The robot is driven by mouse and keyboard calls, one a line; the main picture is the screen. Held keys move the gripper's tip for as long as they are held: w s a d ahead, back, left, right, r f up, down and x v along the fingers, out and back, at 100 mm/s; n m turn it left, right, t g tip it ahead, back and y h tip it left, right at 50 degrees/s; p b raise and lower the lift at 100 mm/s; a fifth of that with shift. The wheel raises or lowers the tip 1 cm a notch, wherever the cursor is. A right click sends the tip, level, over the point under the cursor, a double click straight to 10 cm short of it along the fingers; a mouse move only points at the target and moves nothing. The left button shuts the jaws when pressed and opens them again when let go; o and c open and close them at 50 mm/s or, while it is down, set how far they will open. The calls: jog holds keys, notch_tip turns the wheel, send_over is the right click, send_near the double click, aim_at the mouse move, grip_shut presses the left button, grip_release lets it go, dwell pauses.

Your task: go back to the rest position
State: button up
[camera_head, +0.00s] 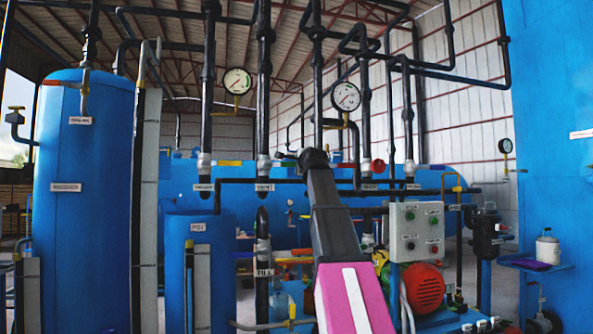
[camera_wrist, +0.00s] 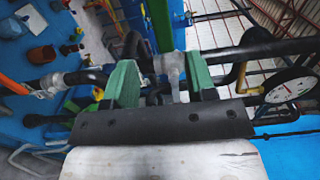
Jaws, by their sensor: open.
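My gripper (camera_wrist: 160,82) shows in the wrist view as two green fingers spread apart above a dark bracket. A grey pipe fitting (camera_wrist: 171,66) shows between and beyond the fingers; I cannot tell how near it is. Nothing is visibly held. In the head view my arm, pink with a white stripe and then dark, reaches up and away at the centre, its far end in front of the pipes. The fingers are not clear in that view.
Dark vertical pipes (camera_head: 264,90) and two round gauges (camera_head: 237,81) (camera_head: 346,96) stand around my arm's end. A grey control box (camera_head: 417,231) with buttons is right of the arm. A blue tank (camera_head: 84,200) stands left, and a blue wall (camera_head: 550,100) is at right.

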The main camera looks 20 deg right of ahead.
jog(key=w+a+f+n+g, duration=0.1)
jog(key=a+f+n+g, duration=0.15)
jog(key=f, duration=1.65)
jog(key=w+a+f+n+g, duration=0.15)
jog(key=f+n+g, duration=0.25)
jog(key=f, duration=1.4)
jog(key=s+a+f+n+g, duration=0.2)
jog(key=s+f, duration=0.2)
jog(key=f, duration=0.8)
jog(key=s+a+f+n+g, duration=0.25)
jog(key=s+f, duration=0.25)
jog(key=f, duration=0.6)
jog(key=s+a+f+n+g, duration=0.3)
jog(key=s+f+n+g, duration=0.4)
jog(key=s+f, duration=1.4)
notch_tip(320, 180, down, 3)
jog(key=shift+s+f, duration=0.2)
